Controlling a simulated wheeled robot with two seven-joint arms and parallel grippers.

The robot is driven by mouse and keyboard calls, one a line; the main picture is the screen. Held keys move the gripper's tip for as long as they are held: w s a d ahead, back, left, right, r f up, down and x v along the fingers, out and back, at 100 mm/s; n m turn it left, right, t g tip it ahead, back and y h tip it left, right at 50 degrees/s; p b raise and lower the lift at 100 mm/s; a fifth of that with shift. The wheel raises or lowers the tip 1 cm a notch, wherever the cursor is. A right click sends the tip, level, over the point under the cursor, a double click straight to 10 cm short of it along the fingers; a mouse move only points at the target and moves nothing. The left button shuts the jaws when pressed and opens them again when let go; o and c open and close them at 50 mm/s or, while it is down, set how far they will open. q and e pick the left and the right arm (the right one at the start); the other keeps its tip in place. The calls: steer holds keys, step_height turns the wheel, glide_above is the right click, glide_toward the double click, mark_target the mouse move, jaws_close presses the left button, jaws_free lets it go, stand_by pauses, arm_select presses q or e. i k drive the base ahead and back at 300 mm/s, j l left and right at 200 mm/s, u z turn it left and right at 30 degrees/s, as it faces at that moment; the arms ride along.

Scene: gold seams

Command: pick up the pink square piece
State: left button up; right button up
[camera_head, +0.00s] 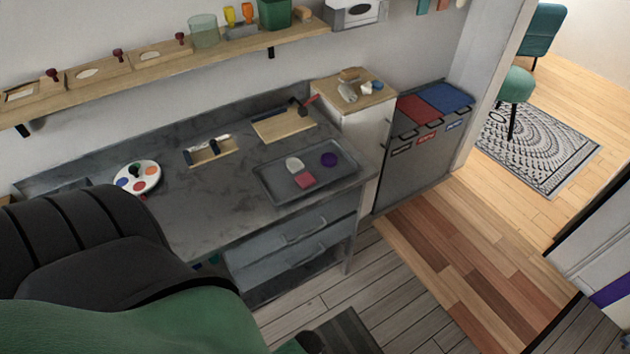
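The pink square piece (305,181) lies flat on a shallow dark grey tray (277,197) near the front right of the grey workbench. On the same tray, a white piece (294,164) lies just behind it, and a purple round piece (328,159) lies to the right, apart from it. Nothing covers the pink piece. Neither of my grippers shows in the head view.
The workbench (205,222) also holds a white paint palette (138,178), a small wooden tool holder (212,152) and a wooden board (283,125). A large black and green shape (80,240) blocks the lower left. Drawers (300,230) sit below the bench.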

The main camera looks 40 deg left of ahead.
mark_target(304, 180)
steer(key=u, duration=1.2)
steer(key=l, duration=0.4)
steer(key=u, duration=0.05)
